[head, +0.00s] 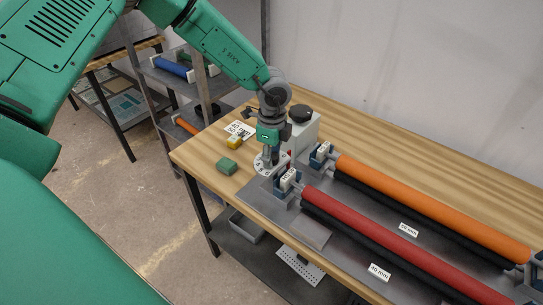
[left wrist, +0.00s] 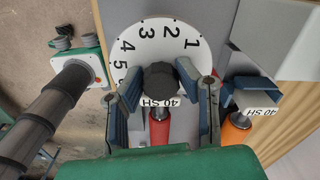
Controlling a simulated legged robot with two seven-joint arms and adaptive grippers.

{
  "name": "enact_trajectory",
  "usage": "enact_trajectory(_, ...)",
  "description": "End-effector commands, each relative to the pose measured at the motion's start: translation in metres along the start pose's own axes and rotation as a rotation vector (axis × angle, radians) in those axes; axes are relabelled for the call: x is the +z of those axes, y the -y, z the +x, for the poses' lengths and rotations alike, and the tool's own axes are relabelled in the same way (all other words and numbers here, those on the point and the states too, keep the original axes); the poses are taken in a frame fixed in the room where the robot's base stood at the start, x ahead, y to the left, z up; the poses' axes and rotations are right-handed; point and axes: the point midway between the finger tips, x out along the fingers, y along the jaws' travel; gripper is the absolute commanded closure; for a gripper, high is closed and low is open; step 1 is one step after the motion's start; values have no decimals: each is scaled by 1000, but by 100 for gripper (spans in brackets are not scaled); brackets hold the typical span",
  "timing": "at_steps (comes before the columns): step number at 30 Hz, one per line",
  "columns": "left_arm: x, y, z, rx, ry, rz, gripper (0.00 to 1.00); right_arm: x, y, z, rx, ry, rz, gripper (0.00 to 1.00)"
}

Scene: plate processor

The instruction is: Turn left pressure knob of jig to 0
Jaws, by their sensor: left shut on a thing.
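The left pressure knob is black and round and sits on a white numbered dial (head: 261,170). In the left wrist view the knob (left wrist: 160,80) is between my fingers, in front of the dial (left wrist: 150,38) with its figures 1 to 5 showing. My left gripper (head: 270,152) points down at the dial, and its two fingers (left wrist: 159,84) are shut on the knob from both sides. Where the knob's pointer stands cannot be told. In the head view the gripper hides the knob. My right gripper is not in view.
A red roller (head: 400,243) and an orange roller (head: 430,208) lie on the jig right of the dial. A white box with a black cap (head: 301,114) stands behind the gripper. A green block (head: 227,166) and a yellow item (head: 235,142) lie on the wooden table (head: 350,122).

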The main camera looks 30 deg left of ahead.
Motion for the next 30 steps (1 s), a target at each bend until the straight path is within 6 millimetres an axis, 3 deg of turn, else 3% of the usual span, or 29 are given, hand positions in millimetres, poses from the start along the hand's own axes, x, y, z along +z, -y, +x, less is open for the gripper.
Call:
enact_trajectory(19, -2, -3, 2, 6, -4, -49, 100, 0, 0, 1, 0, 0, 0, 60)
enact_trajectory(20, -2, -2, 2, 5, -4, -49, 64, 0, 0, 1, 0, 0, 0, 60)
enact_trajectory(21, -2, -2, 2, 5, -3, -49, 51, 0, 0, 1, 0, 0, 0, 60)
enact_trajectory(30, 0, -1, -1, 0, -3, -49, 51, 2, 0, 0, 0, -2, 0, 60)
